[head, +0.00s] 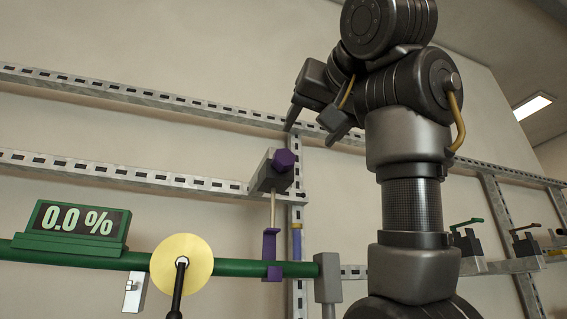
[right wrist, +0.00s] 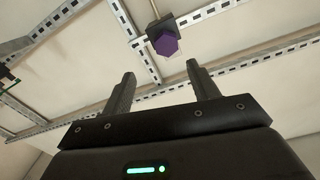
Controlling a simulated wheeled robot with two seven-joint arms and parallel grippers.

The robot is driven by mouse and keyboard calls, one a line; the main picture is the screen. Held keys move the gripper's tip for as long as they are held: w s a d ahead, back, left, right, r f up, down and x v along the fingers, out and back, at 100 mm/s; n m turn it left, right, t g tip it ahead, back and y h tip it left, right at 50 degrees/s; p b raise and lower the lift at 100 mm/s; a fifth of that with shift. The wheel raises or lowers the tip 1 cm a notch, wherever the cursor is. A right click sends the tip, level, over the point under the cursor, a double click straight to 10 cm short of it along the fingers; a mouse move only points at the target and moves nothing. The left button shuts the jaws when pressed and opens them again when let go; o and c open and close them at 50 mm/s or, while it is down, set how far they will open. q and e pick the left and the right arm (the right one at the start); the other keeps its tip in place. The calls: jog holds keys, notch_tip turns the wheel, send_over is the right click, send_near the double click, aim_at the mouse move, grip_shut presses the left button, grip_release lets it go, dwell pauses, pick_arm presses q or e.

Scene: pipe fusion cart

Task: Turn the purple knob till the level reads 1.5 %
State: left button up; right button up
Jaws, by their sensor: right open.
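A thin rod runs from the block down to a purple clamp (head: 270,246) on the green pipe (head: 180,262). The green level display (head: 74,222) reads 0.0 %. My right gripper (head: 312,124) is open and empty, above and right of the knob, not touching it. In the wrist view the knob is beyond the two fingers (right wrist: 160,85). My left gripper is not in view.
Slotted metal rails (head: 120,172) run across the wall. A yellow disc (head: 182,262) stands in front of the pipe. Valves with green (head: 467,224) and brown (head: 525,228) handles sit on a rail at the right. The space around the knob's front looks clear.

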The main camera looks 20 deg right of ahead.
aim_at(286, 155)
jog(key=w+p, duration=0.2)
jog(key=w, duration=0.1)
jog(key=w+a+p, duration=0.1)
jog(key=w+p, duration=0.1)
jog(key=w, duration=0.1)
jog(key=w+p, duration=0.2)
jog(key=w, duration=0.1)
jog(key=shift+a+r+p, duration=0.15)
jog(key=shift+r+p, duration=0.1)
jog(key=shift+p, duration=0.1)
jog(key=shift+w+p, duration=0.3)
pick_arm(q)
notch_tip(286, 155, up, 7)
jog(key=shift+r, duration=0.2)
pick_arm(e)
jog(key=shift+w+a+f, duration=0.15)
jog(key=shift+w+a, duration=0.05)
jog(key=shift+c, duration=0.2)
jog(key=shift+d, duration=0.1)
jog(key=c, duration=1)
jog(key=shift+o, duration=0.2)
